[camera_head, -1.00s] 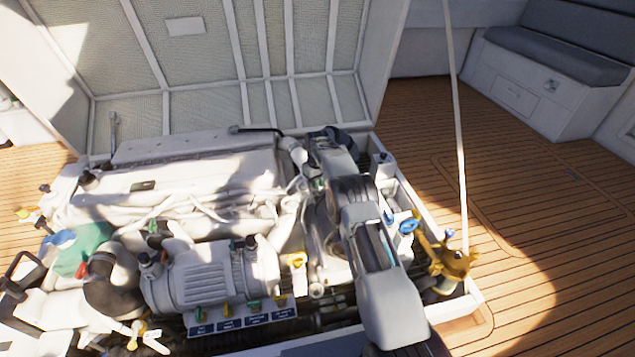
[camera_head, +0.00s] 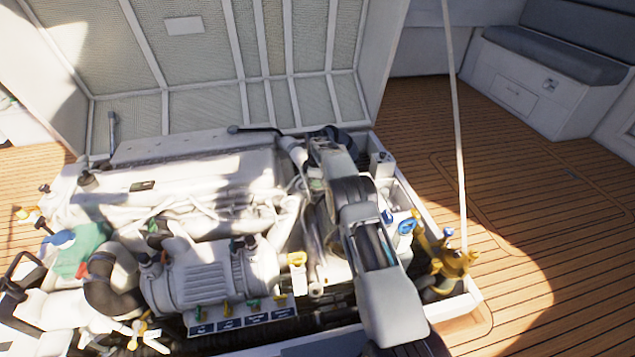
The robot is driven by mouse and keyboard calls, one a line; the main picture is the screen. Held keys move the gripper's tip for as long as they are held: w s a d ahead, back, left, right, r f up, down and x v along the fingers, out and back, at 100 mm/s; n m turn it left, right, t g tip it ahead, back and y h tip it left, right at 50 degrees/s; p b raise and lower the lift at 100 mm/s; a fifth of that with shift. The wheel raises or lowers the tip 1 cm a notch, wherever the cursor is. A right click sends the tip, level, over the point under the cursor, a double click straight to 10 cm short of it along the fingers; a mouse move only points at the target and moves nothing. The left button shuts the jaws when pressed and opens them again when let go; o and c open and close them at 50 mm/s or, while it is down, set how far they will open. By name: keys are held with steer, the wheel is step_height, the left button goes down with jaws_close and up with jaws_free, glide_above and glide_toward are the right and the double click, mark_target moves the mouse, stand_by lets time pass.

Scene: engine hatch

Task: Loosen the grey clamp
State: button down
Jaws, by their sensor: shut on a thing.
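My arm (camera_head: 383,285) reaches up from the bottom right over the right side of the open engine bay. Its far end lies near the back right corner of the engine. My gripper's fingers are hidden behind my own arm links, so I cannot see what is between them. I cannot make out the grey clamp; it may be behind my arm or too small to tell among the grey and white parts. The white engine (camera_head: 190,180) fills the bay to the left of my arm.
A raised hatch lid (camera_head: 205,105) stands behind the engine. Blue-handled parts (camera_head: 406,226) and a brass fitting (camera_head: 452,262) lie right of my arm. A thin pale pole (camera_head: 456,130) stands there too. Wooden deck (camera_head: 545,215) is clear to the right.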

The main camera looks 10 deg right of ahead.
steer(key=shift+n, duration=0.6)
steer(key=shift+w, duration=0.1)
steer(key=c, duration=1.2)
jaws_free()
steer(key=shift+o, duration=0.2)
step_height(320, 180, up, 14)
steer(key=p, duration=0.3)
